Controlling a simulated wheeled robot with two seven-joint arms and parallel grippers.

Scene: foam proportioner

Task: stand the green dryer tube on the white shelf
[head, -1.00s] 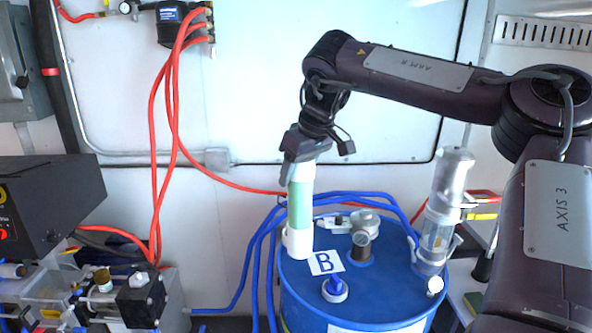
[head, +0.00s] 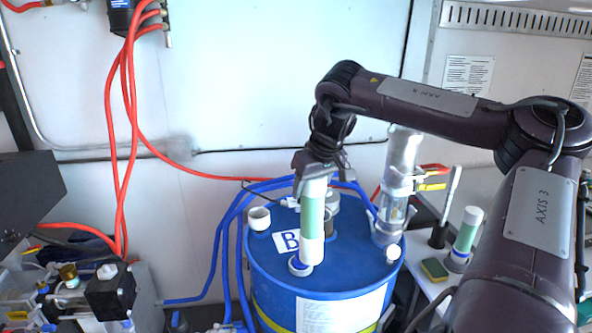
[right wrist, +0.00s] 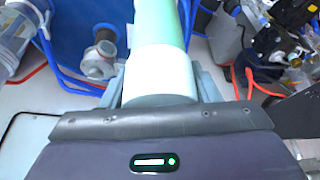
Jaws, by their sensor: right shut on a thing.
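My right gripper (head: 314,172) is shut on the upper end of a green dryer tube (head: 312,212) with white ends. The tube hangs nearly upright in front of the blue drum top, its lower end overlapping a blue-and-white cap in the picture; I cannot tell whether they touch. In the right wrist view the tube's white end (right wrist: 160,75) sits between the fingers, with the green body beyond. The white shelf (head: 425,291) is at the right, partly hidden by my right arm. A similar green-and-white tube (head: 466,230) stands on it in a blue-and-white base. My left gripper is out of view.
The blue drum (head: 270,285) carries an open white socket (head: 259,219), a fitting and a clear cylinder (head: 396,185). A sponge (head: 434,269) and a black holder (head: 438,237) are on the shelf. Blue hoses (head: 228,235) run beside the drum.

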